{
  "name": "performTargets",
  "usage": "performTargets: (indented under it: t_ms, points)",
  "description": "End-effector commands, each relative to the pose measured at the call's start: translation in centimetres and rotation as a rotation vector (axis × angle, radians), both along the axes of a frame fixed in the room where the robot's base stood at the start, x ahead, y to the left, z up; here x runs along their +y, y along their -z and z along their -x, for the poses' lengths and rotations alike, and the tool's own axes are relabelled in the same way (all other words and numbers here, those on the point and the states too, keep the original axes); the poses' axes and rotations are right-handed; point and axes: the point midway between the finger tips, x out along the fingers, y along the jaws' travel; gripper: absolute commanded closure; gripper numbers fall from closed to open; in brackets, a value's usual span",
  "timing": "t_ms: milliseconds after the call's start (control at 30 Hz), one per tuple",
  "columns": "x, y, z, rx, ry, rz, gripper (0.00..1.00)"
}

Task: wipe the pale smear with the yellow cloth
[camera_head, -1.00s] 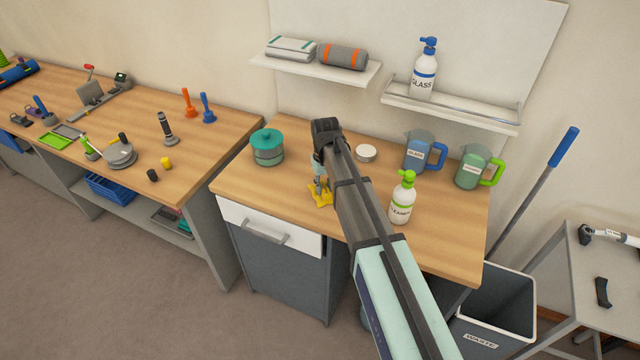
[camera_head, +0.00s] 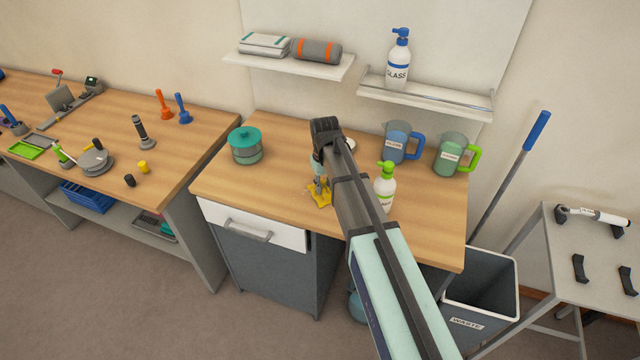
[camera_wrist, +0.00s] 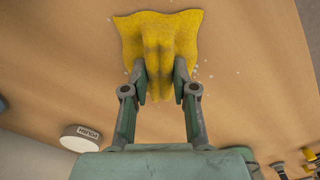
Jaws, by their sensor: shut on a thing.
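The yellow cloth (camera_head: 321,198) is bunched under my gripper (camera_head: 320,185) on the wooden worktop, left of the green-topped cleaner bottle (camera_head: 384,190). In the wrist view the cloth (camera_wrist: 160,30) is spread and creased, and both fingers of my gripper (camera_wrist: 160,88) are shut on its near part. The cloth lies on or very close to the wood; I cannot tell exactly. Small pale specks (camera_wrist: 237,72) show on the wood around the cloth in the wrist view. No larger smear is visible; the cloth and my arm hide part of the surface.
A teal-lidded pot (camera_head: 246,146) stands left on the worktop. A blue jug (camera_head: 396,143) and a green jug (camera_head: 449,154) stand at the back right. A round polish tin (camera_wrist: 80,138) shows in the wrist view. The worktop's front left is clear. A waste bin (camera_head: 482,290) stands right.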

Motion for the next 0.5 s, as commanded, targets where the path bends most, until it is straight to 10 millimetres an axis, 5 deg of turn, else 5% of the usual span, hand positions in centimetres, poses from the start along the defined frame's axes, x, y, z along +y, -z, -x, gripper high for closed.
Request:
performTargets:
  t_ms: [500]
  points:
    - [-3.5,0.3,1.4,0.000,0.000,0.000,1.00]
